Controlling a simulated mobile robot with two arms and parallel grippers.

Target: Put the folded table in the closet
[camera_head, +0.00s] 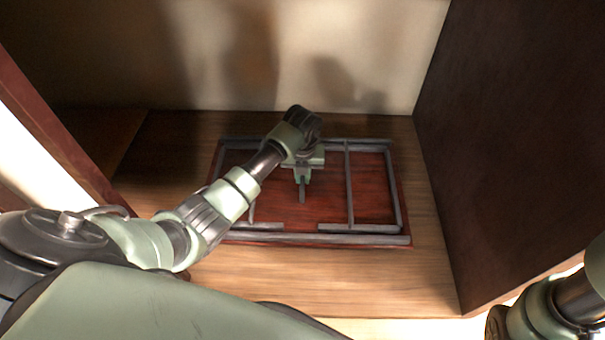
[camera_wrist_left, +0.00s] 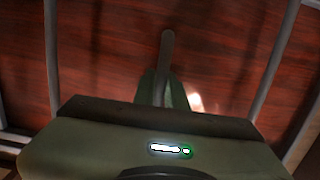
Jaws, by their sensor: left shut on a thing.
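The folded table (camera_head: 375,205) lies flat with its reddish-brown underside up and its grey legs folded in, on the wooden floor of the closet (camera_head: 435,270). My left gripper (camera_head: 302,185) is above the middle of the table, shut on a short grey bar (camera_head: 302,193) of it. In the left wrist view the bar (camera_wrist_left: 167,60) runs up from between the green fingers (camera_wrist_left: 162,90), with the red-brown panel (camera_wrist_left: 100,60) behind it. My right gripper is out of view; only part of my right arm shows at the lower right.
A dark side wall (camera_head: 510,130) stands right of the table, with a strip of bare floor between. The pale back wall (camera_head: 370,50) is behind it. A reddish-brown post (camera_head: 60,130) stands at the left. Bare floor also shows in front of the table.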

